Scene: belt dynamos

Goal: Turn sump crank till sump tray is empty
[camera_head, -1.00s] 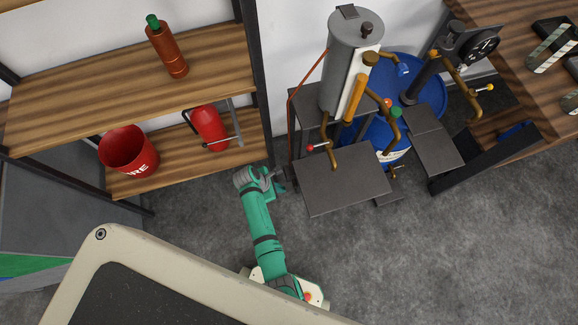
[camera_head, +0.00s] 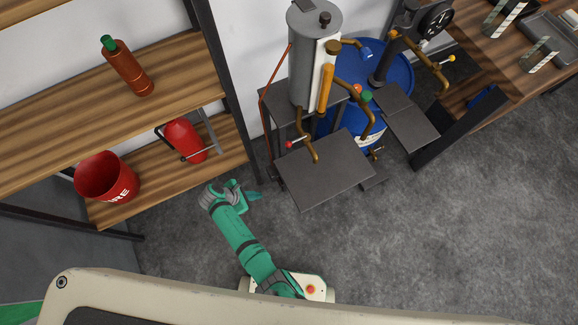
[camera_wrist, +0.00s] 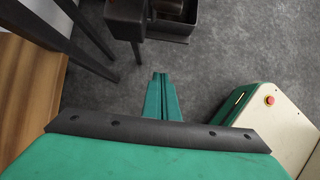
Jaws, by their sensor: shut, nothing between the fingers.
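My gripper (camera_head: 246,194) is shut and empty, low over the floor, left of the dark plate in the head view. In the wrist view my gripper (camera_wrist: 160,78) has its fingers together, pointing toward a dark open-topped box (camera_wrist: 170,25) and apart from it. I cannot tell whether this box is the sump tray, and its contents are not clear. I cannot make out a sump crank for sure. A grey cylinder (camera_head: 309,65) with brass pipes stands above the dark flat plate (camera_head: 322,172). A small dark piece (camera_head: 374,178) sits low beside the plate.
A blue drum (camera_head: 385,70) stands behind the cylinder. A wooden shelf (camera_head: 60,98) at left holds a red bucket (camera_head: 105,178), a red extinguisher (camera_head: 184,140) and a brown bottle (camera_head: 128,68). A wooden bench (camera_head: 520,75) is at right. Grey floor (camera_head: 450,240) is free in front.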

